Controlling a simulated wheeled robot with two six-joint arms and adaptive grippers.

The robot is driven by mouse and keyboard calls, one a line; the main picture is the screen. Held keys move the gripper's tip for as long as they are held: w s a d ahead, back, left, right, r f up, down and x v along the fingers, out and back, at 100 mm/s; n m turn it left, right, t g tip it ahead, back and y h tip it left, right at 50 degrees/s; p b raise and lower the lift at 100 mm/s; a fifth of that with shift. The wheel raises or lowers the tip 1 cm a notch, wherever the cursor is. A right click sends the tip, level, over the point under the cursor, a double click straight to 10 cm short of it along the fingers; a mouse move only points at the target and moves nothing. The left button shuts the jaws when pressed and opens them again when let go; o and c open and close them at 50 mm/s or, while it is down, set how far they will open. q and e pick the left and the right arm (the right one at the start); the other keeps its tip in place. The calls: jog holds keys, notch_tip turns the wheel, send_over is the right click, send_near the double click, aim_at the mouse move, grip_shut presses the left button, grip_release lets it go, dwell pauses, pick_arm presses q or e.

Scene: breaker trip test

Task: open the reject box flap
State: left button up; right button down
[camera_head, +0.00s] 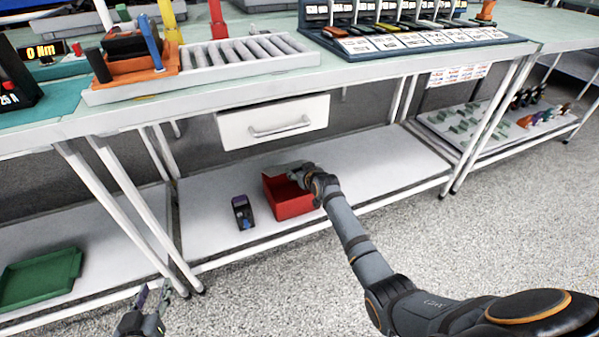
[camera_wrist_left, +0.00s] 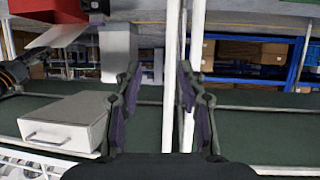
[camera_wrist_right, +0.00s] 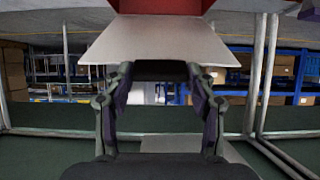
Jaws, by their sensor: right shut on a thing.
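The red reject box (camera_head: 291,202) stands on the white lower shelf under the bench. Its top shows a dark red inside, and my right gripper hides its far right part. My right gripper (camera_head: 308,178) is at the upper right edge of the box. In the right wrist view its fingers close on a dark bar (camera_wrist_right: 160,70), which seems to be part of the flap; the red box (camera_wrist_right: 165,6) shows just beyond. How far the flap is raised I cannot tell. My left gripper (camera_head: 150,302) is open and empty, low at the front left, away from the box.
A black and purple device (camera_head: 243,212) stands on the shelf (camera_head: 225,185) just left of the box. A closed white drawer (camera_head: 273,121) hangs above. A green tray (camera_head: 40,277) lies at far left. Table legs flank the shelf; the floor in front is clear.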

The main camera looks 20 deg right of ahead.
pick_arm(q)
jog(key=shift+s+d+f+g, duration=0.1)
jog(key=shift+s+f+g, duration=0.25)
jog(key=shift+s+f, duration=0.3)
jog(key=shift+s+f+g, duration=0.4)
jog(key=shift+f, duration=0.5)
jog(key=shift+s+d+f+g, duration=0.1)
jog(key=shift+s+f+g, duration=0.25)
jog(key=shift+s+f, duration=0.3)
pick_arm(e)
jog(key=shift+w+r, duration=0.25)
jog(key=shift+r, duration=0.2)
pick_arm(q)
jog(key=shift+w+f, duration=0.1)
pick_arm(e)
jog(key=c, duration=0.7)
grip_release()
jog(key=shift+o, duration=1.3)
jog(key=shift+f, duration=0.1)
jog(key=shift+s, duration=0.1)
